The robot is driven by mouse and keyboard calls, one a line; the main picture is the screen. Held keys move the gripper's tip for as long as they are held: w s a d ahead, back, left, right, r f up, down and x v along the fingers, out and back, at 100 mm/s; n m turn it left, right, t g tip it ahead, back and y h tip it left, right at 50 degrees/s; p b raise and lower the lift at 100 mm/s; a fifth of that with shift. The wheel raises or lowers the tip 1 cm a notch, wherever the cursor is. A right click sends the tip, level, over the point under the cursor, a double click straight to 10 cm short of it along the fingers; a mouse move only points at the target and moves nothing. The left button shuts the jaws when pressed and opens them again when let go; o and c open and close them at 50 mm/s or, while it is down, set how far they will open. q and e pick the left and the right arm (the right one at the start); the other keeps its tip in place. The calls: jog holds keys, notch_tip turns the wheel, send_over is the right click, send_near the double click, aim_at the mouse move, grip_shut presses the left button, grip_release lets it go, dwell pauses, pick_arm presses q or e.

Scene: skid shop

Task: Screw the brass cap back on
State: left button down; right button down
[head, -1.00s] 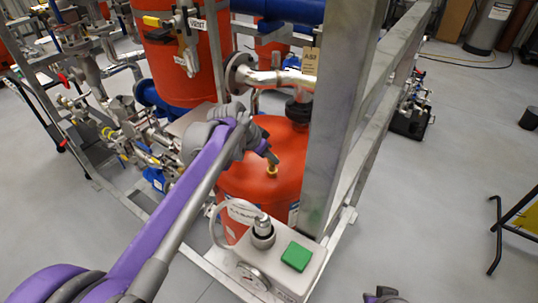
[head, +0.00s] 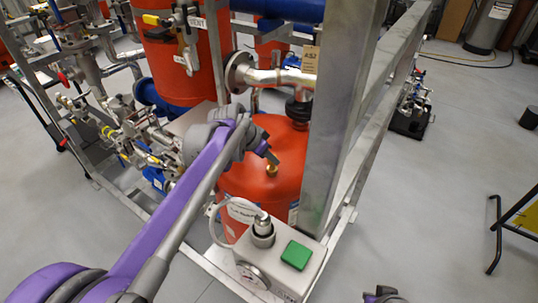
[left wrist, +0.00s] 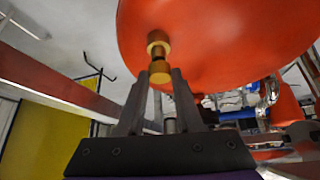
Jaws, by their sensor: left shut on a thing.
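My left gripper (head: 270,157) reaches in from the left over the red tank (head: 255,193). Its fingertips are just above a small brass fitting (head: 271,170) on top of the tank. In the left wrist view the fingers (left wrist: 160,80) are shut on the brass cap (left wrist: 160,72). The brass fitting (left wrist: 157,42) stands out from the red tank surface (left wrist: 215,30) right beyond the cap, in line with it. A short dark stretch shows between the two; I cannot tell whether they touch. Part of my right arm (head: 383,295) shows at the bottom edge; its fingers cannot be made out.
A grey upright post (head: 345,120) of the skid frame stands close to the right of the tank. A grey box with a green button (head: 297,255) and a gauge sits in front. A steel pipe (head: 275,77) runs behind. Open floor lies to the right.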

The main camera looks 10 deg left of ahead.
pick_arm(q)
jog(key=shift+f+b, duration=0.3)
jog(key=shift+f, duration=0.5)
jog(key=shift+f, duration=0.35)
dwell(0.8)
